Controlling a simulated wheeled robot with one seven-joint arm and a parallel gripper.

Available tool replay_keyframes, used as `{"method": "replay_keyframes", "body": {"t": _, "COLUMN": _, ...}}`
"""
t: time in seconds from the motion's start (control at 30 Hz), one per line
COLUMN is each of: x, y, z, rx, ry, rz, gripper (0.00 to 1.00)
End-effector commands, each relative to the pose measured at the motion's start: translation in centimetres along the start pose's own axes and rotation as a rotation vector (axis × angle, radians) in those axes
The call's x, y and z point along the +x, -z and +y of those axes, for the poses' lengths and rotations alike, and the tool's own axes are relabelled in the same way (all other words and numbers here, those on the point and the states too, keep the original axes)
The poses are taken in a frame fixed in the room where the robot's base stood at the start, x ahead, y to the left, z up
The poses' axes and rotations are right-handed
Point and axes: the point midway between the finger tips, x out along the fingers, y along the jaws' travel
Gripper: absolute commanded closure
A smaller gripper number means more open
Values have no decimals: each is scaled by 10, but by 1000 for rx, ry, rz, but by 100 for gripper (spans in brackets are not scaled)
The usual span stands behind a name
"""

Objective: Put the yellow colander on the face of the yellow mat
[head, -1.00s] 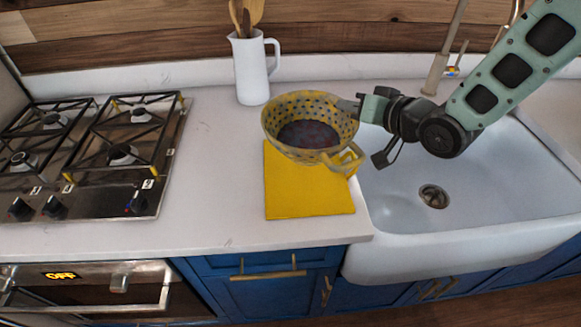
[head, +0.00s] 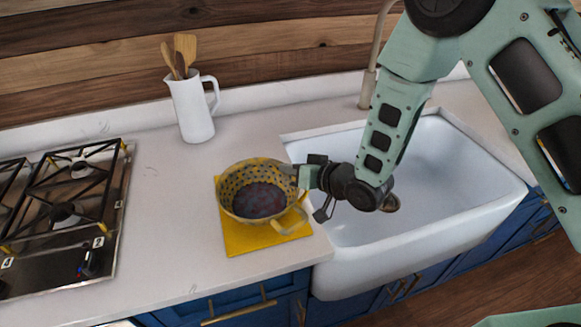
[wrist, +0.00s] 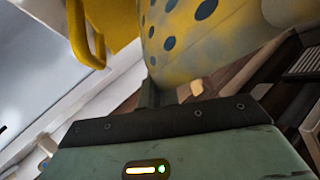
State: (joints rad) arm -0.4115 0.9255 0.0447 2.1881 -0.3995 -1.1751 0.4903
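The yellow colander (head: 256,177) with dark holes shows in the head view over the yellow mat (head: 250,240). It covers much of the mat; the front strip and the back left corner of the mat stay visible. I cannot tell whether its base touches the mat. My gripper (head: 300,177) is at the colander's right rim and appears shut on it. In the wrist view the colander's holed wall (wrist: 185,40) rises right at the finger, with a yellow loop handle (wrist: 82,35) at upper left. The gripped rim itself is hidden.
The white sink (head: 440,170) lies just right of the mat. A gas hob (head: 65,215) is at the left. A white jug (head: 193,110) with wooden utensils stands behind the mat. The counter between hob and mat is clear.

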Motion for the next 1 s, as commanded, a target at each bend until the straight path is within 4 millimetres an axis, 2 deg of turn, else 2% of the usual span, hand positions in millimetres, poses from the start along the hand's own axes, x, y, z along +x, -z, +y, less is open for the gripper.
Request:
{"method": "replay_keyframes", "body": {"t": 0.27, "x": 2, "y": -3, "z": 2, "rx": 1, "ry": 1, "rz": 2, "gripper": 100}}
{"method": "replay_keyframes", "body": {"t": 0.3, "x": 1, "y": -2, "z": 1, "rx": 1, "ry": 0, "rz": 0, "gripper": 86}}
{"method": "replay_keyframes", "body": {"t": 0.33, "x": 1, "y": -2, "z": 1, "rx": 1, "ry": 0, "rz": 0, "gripper": 77}}
{"method": "replay_keyframes", "body": {"t": 0.37, "x": 1, "y": -2, "z": 1, "rx": 1, "ry": 0, "rz": 0, "gripper": 75}}
{"method": "replay_keyframes", "body": {"t": 0.73, "x": -1, "y": 2, "z": -2, "rx": 0, "ry": 0, "rz": 0, "gripper": 75}}
{"method": "replay_keyframes", "body": {"t": 0.87, "x": -20, "y": -1, "z": 2, "rx": 1, "ry": -1, "rz": 0, "gripper": 75}}
{"method": "replay_keyframes", "body": {"t": 1.0, "x": -50, "y": -1, "z": 2, "rx": 1, "ry": -1, "rz": 1, "gripper": 75}}
